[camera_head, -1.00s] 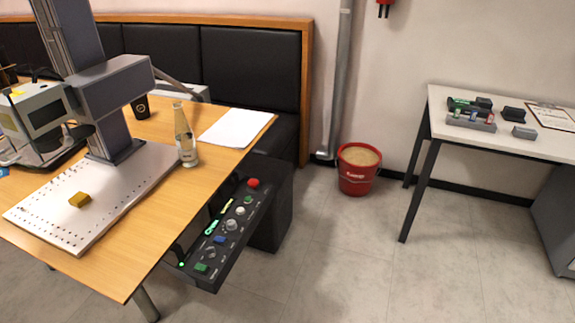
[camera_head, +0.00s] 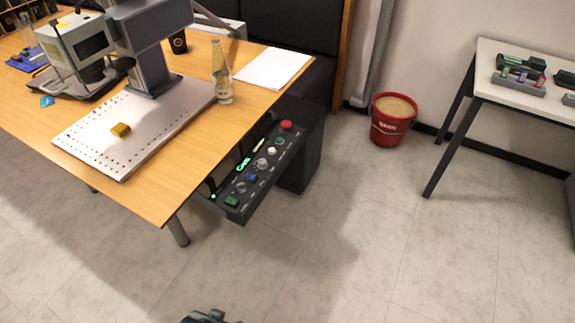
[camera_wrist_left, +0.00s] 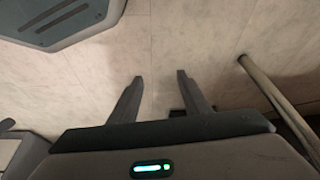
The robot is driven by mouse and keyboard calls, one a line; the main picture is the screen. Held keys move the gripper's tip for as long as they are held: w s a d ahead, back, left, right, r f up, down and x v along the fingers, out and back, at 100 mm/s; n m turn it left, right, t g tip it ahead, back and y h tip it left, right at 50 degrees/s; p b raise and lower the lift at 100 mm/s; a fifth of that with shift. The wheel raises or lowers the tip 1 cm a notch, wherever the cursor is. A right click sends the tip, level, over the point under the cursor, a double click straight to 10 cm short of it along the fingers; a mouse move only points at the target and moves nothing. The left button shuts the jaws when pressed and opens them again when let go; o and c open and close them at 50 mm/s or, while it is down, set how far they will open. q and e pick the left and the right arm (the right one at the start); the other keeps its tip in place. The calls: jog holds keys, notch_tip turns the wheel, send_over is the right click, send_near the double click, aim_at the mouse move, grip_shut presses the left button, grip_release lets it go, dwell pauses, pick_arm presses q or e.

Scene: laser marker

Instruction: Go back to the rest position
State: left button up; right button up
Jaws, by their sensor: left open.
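My left gripper (camera_wrist_left: 160,85) shows in the left wrist view with its two fingers apart. It is open and empty, with only floor between the fingertips. A dark part at the bottom edge of the head view seems to be mine, but I cannot tell which part. My right gripper does not show. The laser marker (camera_head: 148,30) stands on the table, with a yellow block (camera_head: 121,130) on its perforated base plate (camera_head: 90,135). The control panel (camera_head: 258,170) with buttons is at the table's right side.
The wooden table (camera_head: 185,180) also holds a bottle (camera_head: 222,80), a dark cup (camera_head: 178,43) and white paper (camera_head: 272,68). A red bucket (camera_head: 390,125) stands by the wall. A white table (camera_head: 500,70) is at the right. The floor (camera_head: 330,240) in front is clear.

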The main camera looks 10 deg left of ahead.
pick_arm(q)
jog(key=s+f+p, duration=0.1)
jog(key=f, duration=0.6)
jog(key=s+d+f+t+p, duration=0.1)
jog(key=s+f+p, duration=0.1)
jog(key=f, duration=0.6)
jog(key=shift+d+h, duration=0.3)
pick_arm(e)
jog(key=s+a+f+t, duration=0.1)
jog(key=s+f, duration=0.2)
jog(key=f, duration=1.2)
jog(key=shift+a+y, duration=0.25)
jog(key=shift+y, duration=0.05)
pick_arm(q)
jog(key=shift+r, duration=0.1)
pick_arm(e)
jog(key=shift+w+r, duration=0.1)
